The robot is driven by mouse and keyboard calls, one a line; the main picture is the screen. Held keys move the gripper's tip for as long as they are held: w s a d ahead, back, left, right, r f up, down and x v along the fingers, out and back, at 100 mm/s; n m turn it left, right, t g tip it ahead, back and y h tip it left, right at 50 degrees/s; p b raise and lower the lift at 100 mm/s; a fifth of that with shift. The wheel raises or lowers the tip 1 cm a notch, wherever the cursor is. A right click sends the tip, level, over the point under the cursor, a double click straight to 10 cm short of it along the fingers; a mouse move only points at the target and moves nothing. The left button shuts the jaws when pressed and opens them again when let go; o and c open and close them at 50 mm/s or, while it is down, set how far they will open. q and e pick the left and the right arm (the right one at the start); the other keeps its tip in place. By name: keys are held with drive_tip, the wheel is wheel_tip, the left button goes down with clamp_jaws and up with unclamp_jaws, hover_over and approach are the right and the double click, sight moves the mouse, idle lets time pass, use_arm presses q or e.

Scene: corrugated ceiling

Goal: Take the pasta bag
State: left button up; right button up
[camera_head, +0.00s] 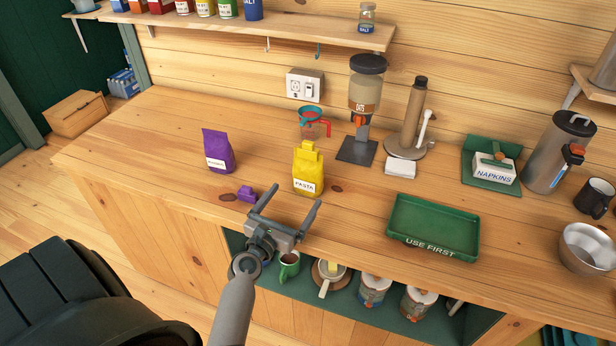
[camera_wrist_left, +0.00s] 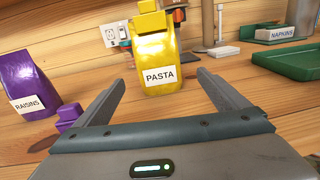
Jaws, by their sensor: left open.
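The yellow pasta bag (camera_head: 308,171) stands upright on the wooden counter, its white PASTA label facing me. In the left wrist view the pasta bag (camera_wrist_left: 155,52) stands ahead of the fingers, near the middle, with its top cut off by the frame. My left gripper (camera_head: 290,202) is open and empty, just in front of the bag at the counter's front edge. In the left wrist view my left gripper (camera_wrist_left: 159,83) shows its two fingers spread, with the bag beyond them. My right gripper is not in view.
A purple raisins bag (camera_head: 218,152) and a small purple piece (camera_head: 247,194) stand left of the pasta bag. A green tray (camera_head: 434,222) lies to the right. The counter right of the pasta bag is clear up to the tray.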

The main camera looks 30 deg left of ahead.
sight(305, 181)
use_arm(q)
drive_tip(key=w, duration=0.5)
drive_tip(key=shift+w+a, duration=0.2)
drive_tip(key=shift+a, duration=0.2)
drive_tip(key=shift+w+b, duration=0.15)
drive_tip(key=shift+b, duration=0.15)
drive_tip(key=shift+w+a, duration=0.1)
drive_tip(key=shift+w, duration=0.15)
drive_tip(key=shift+w+a+b, duration=0.25)
drive_tip(key=shift+w+b, duration=0.1)
drive_tip(key=shift+w, duration=0.75)
drive_tip(key=shift+w+a+b, duration=0.2)
drive_tip(key=shift+w+b, duration=0.15)
drive_tip(key=shift+w, duration=0.75)
drive_tip(key=shift+c, duration=0.6)
